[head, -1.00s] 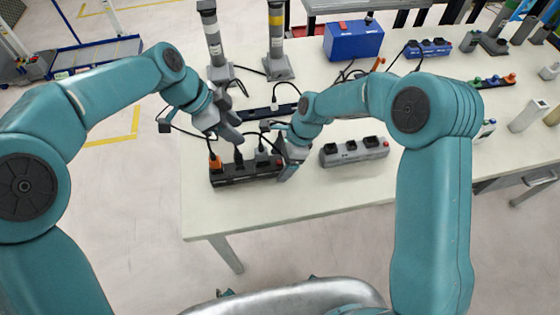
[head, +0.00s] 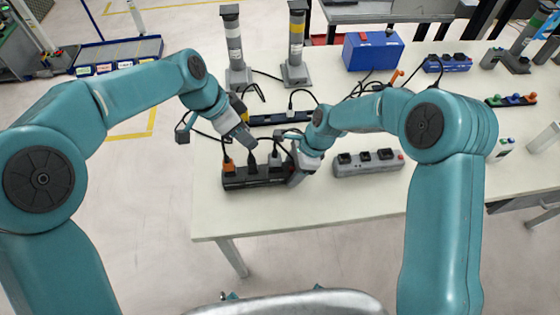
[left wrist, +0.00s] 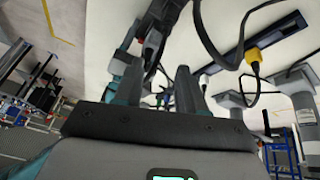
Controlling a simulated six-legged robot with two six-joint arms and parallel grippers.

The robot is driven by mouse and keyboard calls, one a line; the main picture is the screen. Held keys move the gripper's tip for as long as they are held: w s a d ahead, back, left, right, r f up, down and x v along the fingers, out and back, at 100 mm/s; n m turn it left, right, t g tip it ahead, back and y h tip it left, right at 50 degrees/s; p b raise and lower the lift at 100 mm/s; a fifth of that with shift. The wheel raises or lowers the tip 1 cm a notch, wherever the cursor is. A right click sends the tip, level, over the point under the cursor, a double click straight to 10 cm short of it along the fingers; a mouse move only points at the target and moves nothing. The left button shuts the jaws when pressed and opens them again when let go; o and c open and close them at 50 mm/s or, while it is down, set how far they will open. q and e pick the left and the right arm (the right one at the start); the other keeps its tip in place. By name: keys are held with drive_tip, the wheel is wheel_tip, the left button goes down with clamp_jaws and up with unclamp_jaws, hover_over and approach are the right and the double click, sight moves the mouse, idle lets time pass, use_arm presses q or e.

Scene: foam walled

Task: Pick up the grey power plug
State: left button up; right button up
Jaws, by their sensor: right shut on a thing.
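The grey power plug (head: 275,160) stands in the right part of a black power strip (head: 240,182), close to my right gripper. A black plug (head: 252,161) and an orange plug (head: 228,165) stand in the same strip to its left. My left gripper (head: 246,141) is just above and behind the strip, near the black plug, not touching the grey plug. In the left wrist view its two fingers (left wrist: 157,85) stand apart with nothing held. My right gripper (head: 297,177) is shut at the strip's right end; its fingertips are partly hidden by its own wrist.
A grey power strip (head: 367,162) lies to the right. A dark strip (head: 280,118) and two grey posts (head: 297,45) stand behind. A blue box (head: 373,51) is at the back. Loose cables cross behind the plugs. The table front (head: 300,215) is clear.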

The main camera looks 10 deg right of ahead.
use_arm(q)
drive_tip(key=n, duration=0.2)
drive_tip(key=t+y, duration=0.1)
drive_tip(key=t, duration=0.1)
approach(273, 155)
drive_tip(key=shift+w+d+f+n, duration=0.15)
drive_tip(key=shift+w+d+f, duration=0.1)
drive_tip(key=shift+d+f, duration=0.25)
drive_tip(key=shift+w+d+f+n, duration=0.15)
drive_tip(key=shift+w+d+f, duration=0.1)
drive_tip(key=shift+d+f, duration=0.3)
drive_tip(key=x, duration=0.4)
drive_tip(key=shift+w+a+f, duration=0.1)
drive_tip(key=shift+w+f, duration=0.05)
drive_tip(key=shift+f, duration=0.15)
clamp_jaws()
